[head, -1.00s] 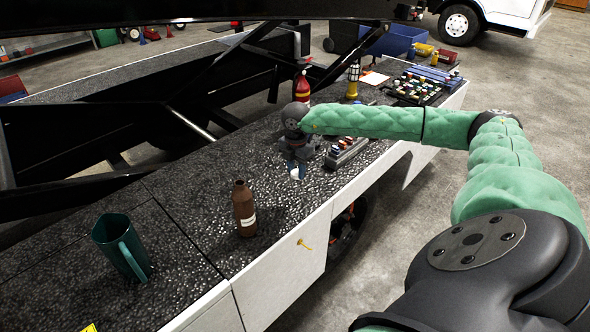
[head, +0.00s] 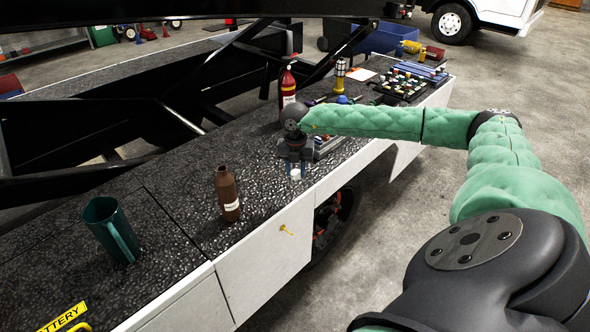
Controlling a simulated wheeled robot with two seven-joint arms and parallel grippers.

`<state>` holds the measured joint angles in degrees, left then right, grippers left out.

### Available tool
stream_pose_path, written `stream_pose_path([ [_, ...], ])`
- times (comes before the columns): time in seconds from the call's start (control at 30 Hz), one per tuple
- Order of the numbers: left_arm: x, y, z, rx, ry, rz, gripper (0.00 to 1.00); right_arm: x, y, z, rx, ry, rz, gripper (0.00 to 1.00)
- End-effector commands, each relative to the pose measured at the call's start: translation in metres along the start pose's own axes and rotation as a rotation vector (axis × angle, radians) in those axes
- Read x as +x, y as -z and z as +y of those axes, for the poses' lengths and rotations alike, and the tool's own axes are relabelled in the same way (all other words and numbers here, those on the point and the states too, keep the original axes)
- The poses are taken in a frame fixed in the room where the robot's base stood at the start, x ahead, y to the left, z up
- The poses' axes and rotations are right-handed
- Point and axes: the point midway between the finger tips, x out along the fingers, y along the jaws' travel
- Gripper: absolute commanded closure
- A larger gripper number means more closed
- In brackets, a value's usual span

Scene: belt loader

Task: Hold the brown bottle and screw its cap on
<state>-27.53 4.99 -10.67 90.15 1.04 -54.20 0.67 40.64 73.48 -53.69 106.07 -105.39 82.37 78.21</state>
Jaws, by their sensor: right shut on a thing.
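The brown bottle (head: 228,195) stands upright on the dark speckled worktop near its front edge, with a pale label. Its narrow neck shows no cap on top. My right gripper (head: 295,169) points down over the worktop, to the right of the bottle and apart from it. It is shut on a small white cap (head: 295,175), which shows at its fingertips. The fingers are small and partly dark against the worktop. My left gripper is not in view.
A red extinguisher (head: 288,92) and a yellow torch (head: 340,76) stand behind my right gripper. A tray of small coloured items (head: 405,85) lies at the far right end. Black beams rise behind the worktop.

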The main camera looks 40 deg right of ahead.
Motion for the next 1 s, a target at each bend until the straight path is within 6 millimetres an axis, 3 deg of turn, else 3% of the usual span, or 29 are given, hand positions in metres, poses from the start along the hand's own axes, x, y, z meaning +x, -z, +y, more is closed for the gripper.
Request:
stream_pose_path([
  [1.0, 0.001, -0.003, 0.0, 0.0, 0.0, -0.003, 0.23, -0.001, 0.016, -0.006, -1.73, -0.001, 0.0, 0.89],
])
